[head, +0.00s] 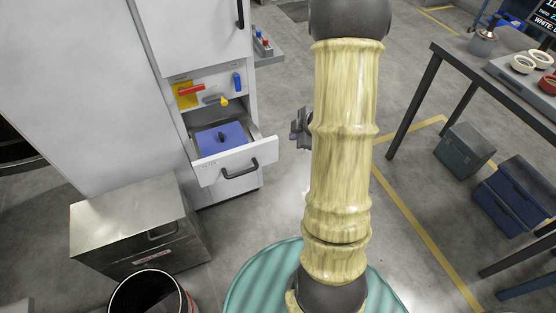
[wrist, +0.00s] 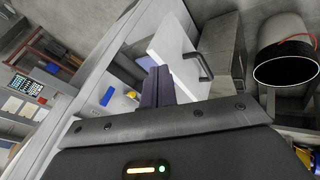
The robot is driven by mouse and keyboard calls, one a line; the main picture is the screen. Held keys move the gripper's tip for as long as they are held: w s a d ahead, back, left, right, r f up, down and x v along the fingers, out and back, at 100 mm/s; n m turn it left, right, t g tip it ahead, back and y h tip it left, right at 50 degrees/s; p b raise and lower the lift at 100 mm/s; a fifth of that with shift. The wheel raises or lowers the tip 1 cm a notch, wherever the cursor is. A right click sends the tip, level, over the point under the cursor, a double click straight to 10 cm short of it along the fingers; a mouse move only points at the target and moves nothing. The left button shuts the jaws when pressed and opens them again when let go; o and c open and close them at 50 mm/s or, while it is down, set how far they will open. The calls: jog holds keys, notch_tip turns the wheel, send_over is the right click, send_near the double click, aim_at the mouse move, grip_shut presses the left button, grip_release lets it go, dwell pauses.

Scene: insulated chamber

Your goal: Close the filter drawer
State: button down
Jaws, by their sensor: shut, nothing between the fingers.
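The filter drawer (head: 209,175) is pulled out of the white cabinet in the head view, with a blue filter (head: 222,140) with a black knob inside. Its white front carries a dark handle (head: 240,170). In the wrist view the drawer front (wrist: 172,48) and its handle (wrist: 199,68) show tilted, just beyond my fingers. My gripper (head: 295,131) is to the right of the drawer in the head view, partly hidden behind my arm. In the wrist view my gripper (wrist: 157,84) is shut and empty, overlapping the drawer's outline; I cannot tell whether it touches.
A metal chest (head: 140,225) stands on the floor left of the drawer, with an open bin (head: 150,293) in front. A shelf above the drawer holds a red-handled tool (head: 192,90). A dark table (head: 437,75) and blue boxes (head: 520,195) stand at right. Floor between is clear.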

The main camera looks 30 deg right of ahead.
jog(key=s+f+n+g+y+b, duration=0.1)
jog(key=s+f+n+y, duration=0.1)
jog(key=f, duration=0.3)
jog(key=shift+s+d+f+n+y, duration=0.3)
jog(key=shift+s+d+f+n, duration=0.1)
jog(key=shift+s+d+n, duration=0.15)
jog(key=shift+a, duration=0.1)
jog(key=w+a+f, duration=0.1)
jog(key=w+f, duration=0.1)
jog(key=w, duration=0.1)
jog(key=w+a+f+b, duration=0.1)
jog(key=w+f, duration=0.2)
jog(key=w+a+f+b, duration=0.1)
jog(key=w+f, duration=0.2)
jog(key=shift+a, duration=0.15)
